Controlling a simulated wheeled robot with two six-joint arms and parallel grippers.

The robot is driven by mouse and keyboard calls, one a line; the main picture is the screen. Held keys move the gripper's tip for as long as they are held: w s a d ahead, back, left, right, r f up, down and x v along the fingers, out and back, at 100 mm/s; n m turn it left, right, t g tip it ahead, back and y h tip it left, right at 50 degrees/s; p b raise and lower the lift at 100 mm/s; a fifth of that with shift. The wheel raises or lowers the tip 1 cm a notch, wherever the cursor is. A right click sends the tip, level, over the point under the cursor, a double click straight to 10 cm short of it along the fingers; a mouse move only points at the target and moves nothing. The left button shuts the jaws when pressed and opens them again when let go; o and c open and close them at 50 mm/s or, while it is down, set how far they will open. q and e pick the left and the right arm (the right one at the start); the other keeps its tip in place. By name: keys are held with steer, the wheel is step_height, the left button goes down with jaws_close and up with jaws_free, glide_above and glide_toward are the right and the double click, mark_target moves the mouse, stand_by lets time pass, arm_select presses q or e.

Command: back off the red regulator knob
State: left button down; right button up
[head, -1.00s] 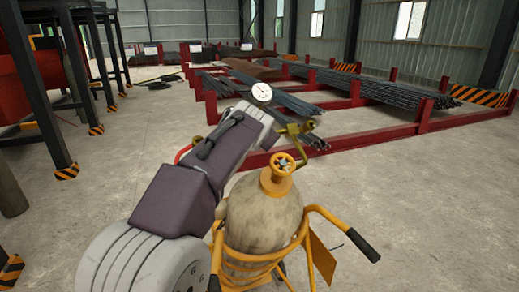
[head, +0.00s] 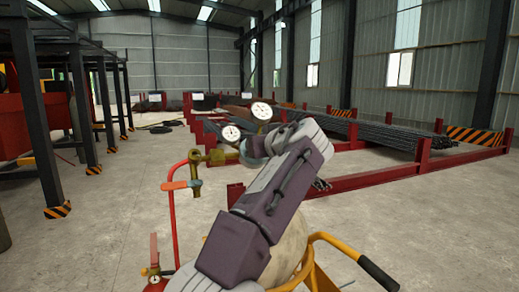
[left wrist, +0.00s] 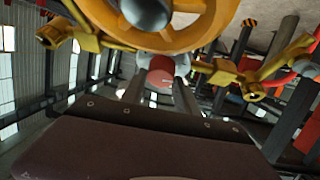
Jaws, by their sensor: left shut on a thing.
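The red regulator knob (left wrist: 161,70) shows in the left wrist view between the two grey fingers of my left gripper (left wrist: 158,90), which is shut on it. In the head view my left gripper (head: 256,152) is at the regulator, just below the two white dial gauges (head: 231,133), and my arm hides the knob there. A brass fitting (head: 215,157) sticks out left of the gripper. My right gripper is in neither view.
A yellow handwheel (left wrist: 165,25) is close above the fingers in the wrist view. The yellow cart rail (head: 335,243) ends in a black grip (head: 378,273) at right. Red pipework with an orange lever (head: 181,185) stands at left. Rebar racks (head: 395,180) are farther back; open floor lies left.

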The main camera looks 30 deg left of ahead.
arm_select(q)
steer(key=shift+w+d+f+n+g+y+p, duration=0.15)
steer(key=shift+n+g+y+p, duration=0.25)
steer(key=shift+n, duration=0.65)
steer(key=shift+a+f+n+g+y+p, duration=0.15)
steer(key=shift+n+g, duration=0.35)
steer(key=shift+n, duration=0.55)
steer(key=shift+d+n, duration=0.1)
steer(key=shift+n, duration=0.2)
steer(key=c, duration=0.9)
jaws_free()
steer(key=shift+r, duration=0.1)
steer(key=v, duration=0.9)
steer(key=shift+w, duration=0.1)
